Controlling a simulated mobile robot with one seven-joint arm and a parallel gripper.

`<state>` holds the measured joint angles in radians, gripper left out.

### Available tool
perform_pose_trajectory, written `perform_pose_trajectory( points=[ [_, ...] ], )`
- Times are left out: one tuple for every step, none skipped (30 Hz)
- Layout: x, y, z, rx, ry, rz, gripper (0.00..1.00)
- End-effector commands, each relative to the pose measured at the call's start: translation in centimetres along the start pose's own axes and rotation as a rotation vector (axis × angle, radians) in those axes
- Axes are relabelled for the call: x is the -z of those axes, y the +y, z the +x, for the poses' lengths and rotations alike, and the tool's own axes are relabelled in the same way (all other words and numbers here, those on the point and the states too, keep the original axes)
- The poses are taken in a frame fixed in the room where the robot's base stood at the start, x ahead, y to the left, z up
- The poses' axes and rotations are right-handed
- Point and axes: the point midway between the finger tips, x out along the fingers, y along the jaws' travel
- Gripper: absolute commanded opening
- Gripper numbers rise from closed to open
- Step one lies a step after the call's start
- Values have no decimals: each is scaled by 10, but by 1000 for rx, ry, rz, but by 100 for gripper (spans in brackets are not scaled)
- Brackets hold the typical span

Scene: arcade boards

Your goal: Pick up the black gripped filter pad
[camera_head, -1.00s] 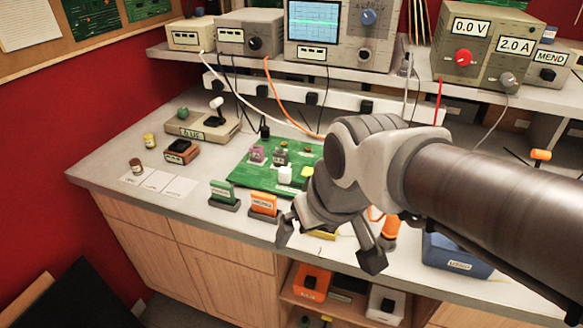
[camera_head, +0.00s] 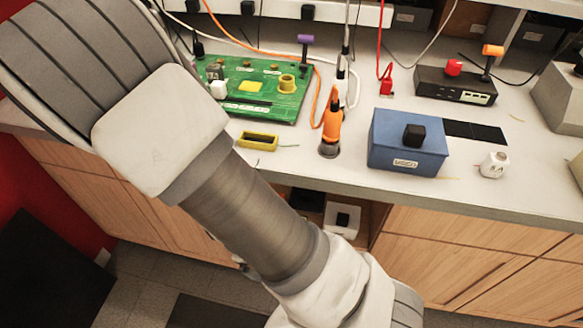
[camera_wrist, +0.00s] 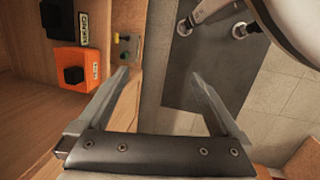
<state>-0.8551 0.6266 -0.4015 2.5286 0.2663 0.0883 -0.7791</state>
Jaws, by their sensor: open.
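I cannot tell for certain which object is the black gripped filter pad. Flat black pieces (camera_head: 475,131) lie on the bench right of the blue box in the head view.
The bench holds a green circuit board (camera_head: 285,105), a yellow tray (camera_head: 258,141), an orange tool (camera_head: 331,122), a blue box (camera_head: 380,150) and a white cup (camera_head: 494,165). A white box (camera_head: 342,220) sits on the lower shelf. A dark mat (camera_wrist: 205,60) lies on the floor.

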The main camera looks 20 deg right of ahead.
Motion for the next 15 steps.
perform_pose_trajectory(
  points=[
    [-7, -4, 23, -26, -42, -58, 100],
    [-10, -5, 33, -44, -61, -92, 100],
    [-15, -4, 45, -70, -87, -137, 100],
    [-19, -4, 54, -90, -106, -172, 100],
    [-23, -3, 63, -110, -127, -207, 100],
    [-29, -1, 73, -139, -153, -255, 100],
    [-32, 1, 81, -161, -173, -292, 100],
    [-37, 4, 88, -184, -194, -329, 100],
    [-42, 8, 97, -215, -221, -380, 100],
    [-46, 11, 103, -240, -242, -418, 100],
    [-50, 15, 109, -266, -262, -458, 100],
    [-55, 21, 116, -300, -291, -511, 100],
    [-58, 26, 121, -326, -312, -550, 100],
    [-61, 31, 125, -353, -333, -591, 100],
    [-65, 38, 130, -390, -362, -647, 100]
  ],
)
